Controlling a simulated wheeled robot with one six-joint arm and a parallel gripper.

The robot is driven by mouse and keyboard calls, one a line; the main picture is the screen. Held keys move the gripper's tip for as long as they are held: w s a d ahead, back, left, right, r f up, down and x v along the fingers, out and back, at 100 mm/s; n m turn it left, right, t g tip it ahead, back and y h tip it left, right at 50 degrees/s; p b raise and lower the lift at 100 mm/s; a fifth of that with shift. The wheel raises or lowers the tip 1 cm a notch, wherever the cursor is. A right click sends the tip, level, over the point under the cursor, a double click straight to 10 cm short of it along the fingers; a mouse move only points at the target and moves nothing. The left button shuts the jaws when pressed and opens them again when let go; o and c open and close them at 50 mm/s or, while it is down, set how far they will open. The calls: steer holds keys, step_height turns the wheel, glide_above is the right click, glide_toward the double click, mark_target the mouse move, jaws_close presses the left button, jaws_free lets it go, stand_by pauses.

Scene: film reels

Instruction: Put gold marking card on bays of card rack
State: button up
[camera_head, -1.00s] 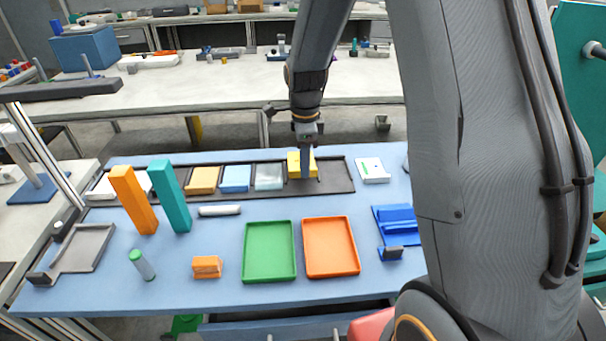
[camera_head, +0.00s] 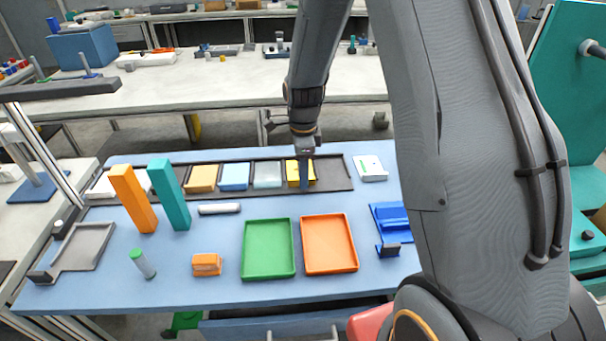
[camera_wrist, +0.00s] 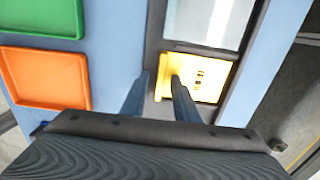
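The gold marking card (camera_head: 294,172) lies in a right-hand bay of the long dark card rack (camera_head: 335,174), and in the wrist view the yellow card (camera_wrist: 208,82) shows small black marks. My gripper (camera_head: 304,183) is low at this card. In the wrist view my gripper (camera_wrist: 160,92) has its two fingers apart, with a raised yellow edge of the card between them. Dark rack shows between the left finger and that edge. To the left in the rack are a pale card (camera_head: 267,175), a light blue card (camera_head: 235,176) and a tan card (camera_head: 202,178).
A green tray (camera_head: 268,274) and an orange tray (camera_head: 330,269) lie in front of the rack. Tall orange (camera_head: 133,198) and teal (camera_head: 170,195) blocks stand at the left. A white block (camera_head: 370,167) and a blue holder (camera_head: 391,216) are to the right.

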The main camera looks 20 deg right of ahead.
step_height(320, 180, up, 11)
steer(key=b, duration=0.2)
steer(key=s+f+n, duration=0.3)
steer(key=s+n, duration=1.7)
steer(key=s, duration=0.1)
steer(key=shift+f+t, duration=0.15)
steer(key=shift+t, duration=0.15)
